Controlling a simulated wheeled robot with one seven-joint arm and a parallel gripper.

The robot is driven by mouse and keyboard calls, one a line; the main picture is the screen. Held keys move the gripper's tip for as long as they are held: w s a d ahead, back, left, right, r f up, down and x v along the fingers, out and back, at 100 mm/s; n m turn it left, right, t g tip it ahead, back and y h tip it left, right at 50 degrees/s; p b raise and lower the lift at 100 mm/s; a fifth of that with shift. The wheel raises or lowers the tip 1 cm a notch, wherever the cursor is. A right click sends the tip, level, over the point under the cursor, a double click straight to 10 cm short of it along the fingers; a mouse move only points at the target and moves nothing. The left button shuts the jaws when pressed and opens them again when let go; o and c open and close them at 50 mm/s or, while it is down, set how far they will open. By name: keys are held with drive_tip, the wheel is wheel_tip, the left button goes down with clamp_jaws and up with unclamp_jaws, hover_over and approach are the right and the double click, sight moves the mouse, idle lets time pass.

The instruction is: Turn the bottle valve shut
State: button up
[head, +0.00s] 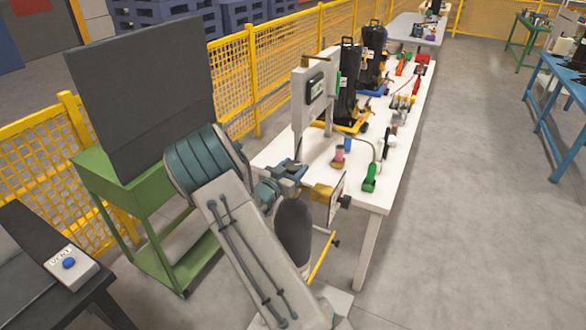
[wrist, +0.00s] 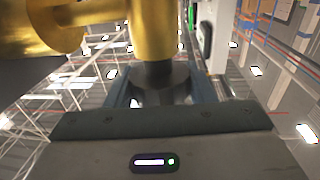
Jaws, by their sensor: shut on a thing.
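The dark bottle (head: 293,232) stands upright by the near end of the white table, partly hidden by my arm. A brass valve (head: 318,190) sits above it and fills the top of the wrist view (wrist: 155,35). My gripper (head: 290,171) is at the left of the valve. In the wrist view my gripper (wrist: 155,88) has its blue-grey fingers on either side of a dark round knob (wrist: 160,75) on the brass body, and is shut on it. The fingertips are partly hidden, and I cannot tell how far the knob is turned.
A white table (head: 408,130) carries black units, coloured fittings and a grey upright panel (head: 300,104). A white plate (head: 337,197) stands beside the valve. A green cart with a dark board (head: 150,95) is at left, before a yellow fence (head: 250,80).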

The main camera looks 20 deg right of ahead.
drive_tip(key=shift+f+m+g+h, duration=0.1)
drive_tip(key=shift+m+g+h, duration=0.2)
drive_tip(key=shift+g, duration=0.1)
drive_tip(key=m+g+h+b, duration=0.1)
drive_tip(key=m+g+b, duration=0.1)
drive_tip(key=g, duration=0.1)
drive_tip(key=shift+f+m+g+h, duration=0.1)
drive_tip(key=shift+m+g+h, duration=0.2)
drive_tip(key=shift+g, duration=0.1)
drive_tip(key=shift+m+g+h+b, duration=0.15)
drive_tip(key=shift+m+g+b, duration=0.45)
drive_tip(key=shift+m+g, duration=0.8)
drive_tip(key=shift+m+g+h+b, duration=0.15)
drive_tip(key=shift+m+g+b, duration=0.55)
drive_tip(key=shift+g, duration=1.3)
drive_tip(key=shift+m+g, duration=0.3)
drive_tip(key=shift+g, duration=0.1)
drive_tip(key=o, duration=1)
drive_tip(key=shift+s+d+r, duration=0.1)
drive_tip(key=shift+r, duration=0.1)
